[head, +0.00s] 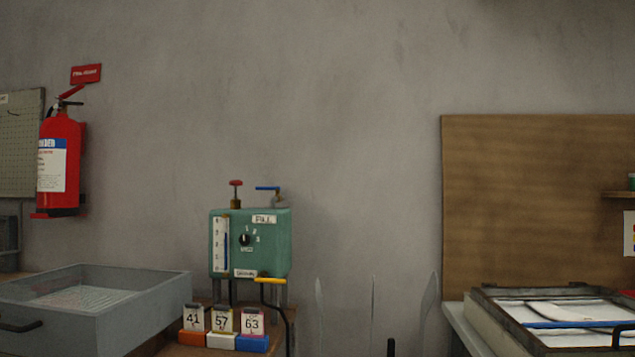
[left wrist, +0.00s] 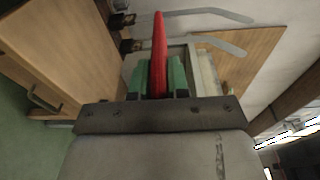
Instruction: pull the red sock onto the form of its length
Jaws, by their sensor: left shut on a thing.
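The red sock (left wrist: 159,45) shows in the left wrist view as a narrow red strip pointing away from the gripper. My left gripper (left wrist: 159,75) is shut on it, with a green finger on each side. Two flat grey forms show beyond it, an upper one (left wrist: 212,13) and a lower one (left wrist: 220,44), apart from the visible part of the sock. In the head view three thin upright forms stand at the bottom: left (head: 320,312), middle (head: 373,312) and right (head: 430,305). Their lower parts are cut off. Neither the sock nor a gripper is recognisable in the head view.
A green control box (head: 265,240) stands left of the forms, above number cards 41 (head: 193,318), 57 (head: 222,322) and 63 (head: 252,322). A grey tray (head: 150,297) is at the left. A framed flat unit (head: 505,318) is at the right.

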